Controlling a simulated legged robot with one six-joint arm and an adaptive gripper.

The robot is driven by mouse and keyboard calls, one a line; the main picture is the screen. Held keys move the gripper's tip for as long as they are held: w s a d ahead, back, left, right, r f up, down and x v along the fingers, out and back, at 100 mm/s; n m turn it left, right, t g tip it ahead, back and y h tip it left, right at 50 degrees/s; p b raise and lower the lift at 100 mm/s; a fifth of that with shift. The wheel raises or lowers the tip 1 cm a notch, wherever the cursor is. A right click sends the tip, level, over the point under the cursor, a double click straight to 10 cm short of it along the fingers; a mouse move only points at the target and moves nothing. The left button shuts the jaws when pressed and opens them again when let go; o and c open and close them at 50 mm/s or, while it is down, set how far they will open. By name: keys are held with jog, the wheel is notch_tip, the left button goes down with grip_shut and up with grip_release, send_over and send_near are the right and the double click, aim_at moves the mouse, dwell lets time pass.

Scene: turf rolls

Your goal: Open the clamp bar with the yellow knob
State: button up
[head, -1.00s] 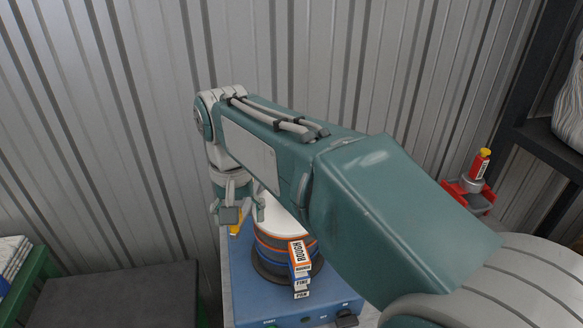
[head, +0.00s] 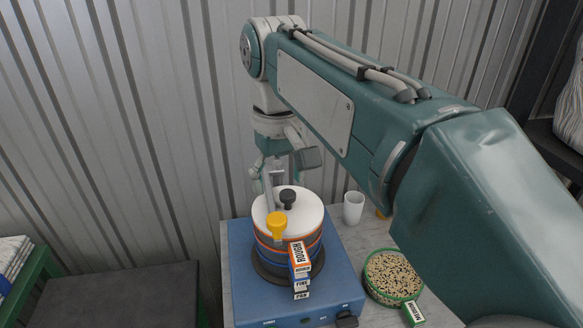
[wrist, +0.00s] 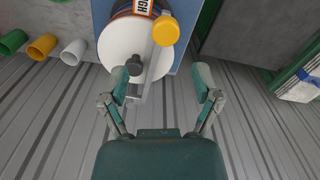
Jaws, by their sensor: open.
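The yellow knob (head: 277,222) stands at the front of the white round lid (head: 310,212) on the banded sieve stack. In the wrist view the yellow knob (wrist: 166,31) sits on the end of the grey clamp bar (wrist: 150,72), which lies across the lid beside a black knob (wrist: 134,65). The black knob (head: 288,197) also shows in the head view. My gripper (wrist: 168,78) is open and empty at the back of the lid. Its left finger overlaps the lid and black knob area in the wrist view; contact cannot be told. The yellow knob lies beyond the fingertips.
The stack stands on a blue shaker base (head: 240,270) with a labelled tag (head: 299,260) in front. A white cup (head: 353,207) and a green-rimmed dish of grains (head: 392,278) stand to the right. A corrugated wall (head: 130,130) is close behind. A dark bench surface (head: 115,295) lies left.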

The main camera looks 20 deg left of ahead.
jog(key=shift+d+r, duration=0.25)
jog(key=shift+r, duration=0.25)
jog(key=shift+d+r, duration=0.2)
jog(key=shift+r, duration=0.3)
jog(key=shift+w+d+m, duration=0.15)
jog(key=shift+d+m, duration=0.15)
jog(key=shift+d, duration=0.35)
